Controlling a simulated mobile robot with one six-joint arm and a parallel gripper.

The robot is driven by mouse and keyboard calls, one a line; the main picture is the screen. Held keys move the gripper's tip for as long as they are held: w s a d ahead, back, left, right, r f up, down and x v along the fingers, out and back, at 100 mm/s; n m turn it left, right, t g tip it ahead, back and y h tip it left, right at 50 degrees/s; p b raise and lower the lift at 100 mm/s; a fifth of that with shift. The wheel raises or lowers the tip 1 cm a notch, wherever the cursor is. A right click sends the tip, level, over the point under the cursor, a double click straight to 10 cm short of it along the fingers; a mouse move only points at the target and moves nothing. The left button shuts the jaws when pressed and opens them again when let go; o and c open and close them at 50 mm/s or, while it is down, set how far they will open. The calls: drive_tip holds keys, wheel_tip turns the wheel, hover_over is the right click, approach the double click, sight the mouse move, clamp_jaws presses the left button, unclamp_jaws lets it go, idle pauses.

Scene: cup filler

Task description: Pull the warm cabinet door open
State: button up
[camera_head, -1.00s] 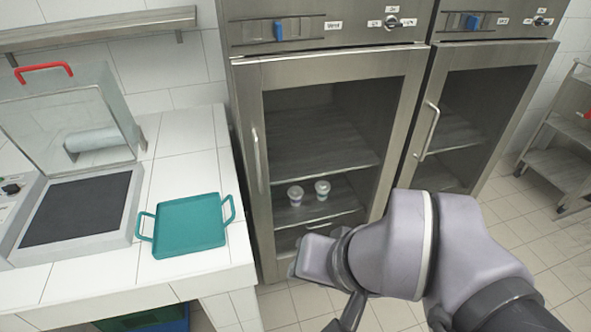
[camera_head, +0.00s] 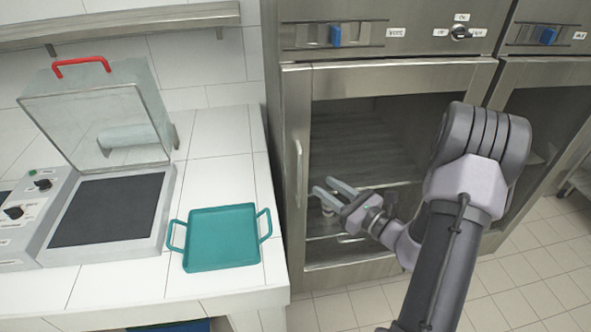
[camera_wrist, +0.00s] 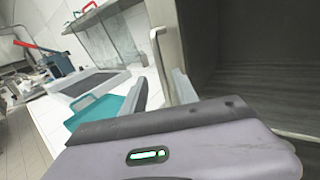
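The steel cabinet (camera_head: 391,77) with a glass door stands right of the counter, its door shut. The door's vertical bar handle (camera_head: 298,172) is on the door's left edge. My gripper (camera_head: 322,186) is open and empty in front of the glass, with its fingertips just right of the handle in the head view. In the wrist view, the handle (camera_wrist: 161,65) shows between the two spread fingers (camera_wrist: 162,88), beyond their tips. The gripper seems not to touch it. My fingers partly hide the cups inside.
A second similar cabinet (camera_head: 545,70) stands at the right. On the tiled counter at left are a teal tray (camera_head: 221,238) and a machine with a raised clear lid (camera_head: 95,115) and red handle. Floor in front of the cabinet is clear.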

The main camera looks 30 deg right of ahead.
sight(302, 171)
drive_tip(key=b+x, duration=0.1)
drive_tip(key=x, duration=0.9)
drive_tip(key=shift+w+a, duration=0.2)
clamp_jaws()
idle(0.8)
